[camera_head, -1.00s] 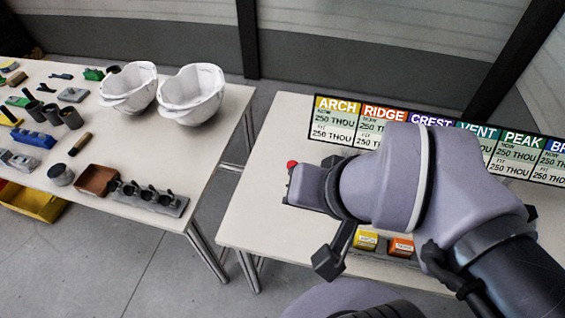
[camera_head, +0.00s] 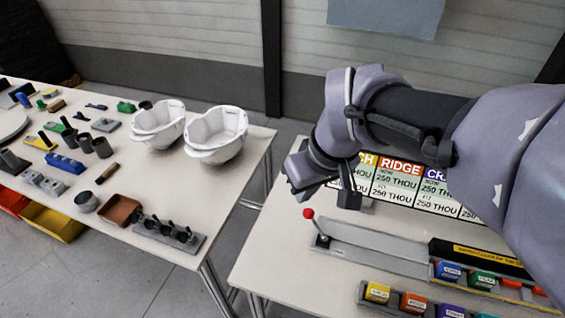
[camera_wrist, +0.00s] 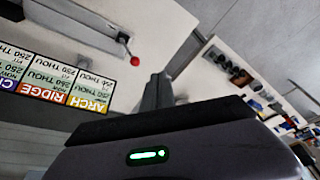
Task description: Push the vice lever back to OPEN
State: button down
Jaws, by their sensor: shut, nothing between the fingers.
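The vice lever (camera_head: 308,214) is a dark stick with a red ball, standing up at the left end of the long grey vice (camera_head: 375,243) on the right table. In the wrist view the lever's red ball (camera_wrist: 135,61) shows beyond the fingers, at the end of the grey vice body (camera_wrist: 85,27). My gripper (camera_head: 300,178) hangs above and slightly left of the ball in the head view, apart from it. Its fingers (camera_wrist: 158,92) are together and empty. Any OPEN marking by the lever is too small to read.
A label board (camera_head: 400,183) stands behind the vice. Coloured blocks (camera_head: 413,302) sit in a rack in front. The left table holds two white helmet shells (camera_head: 216,135), a brown tray (camera_head: 120,210) and several tools. The right table's front left corner is bare.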

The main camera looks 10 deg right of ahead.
jog(key=w+a+f+n+g+h+p, duration=0.1)
jog(key=w+f+n+g+p, duration=0.2)
jog(key=w+f+n, duration=0.8)
jog(key=shift+w+f+g+p, duration=0.35)
jog(key=shift+w+f, duration=0.45)
jog(key=shift+w, duration=0.35)
jog(key=b, duration=0.4)
send_over(316, 224)
jog(key=w+a, duration=0.3)
jog(key=a, duration=0.2)
notch_tip(316, 224, down, 9)
jog(key=shift+s, duration=0.25)
jog(key=shift+d+r, duration=0.15)
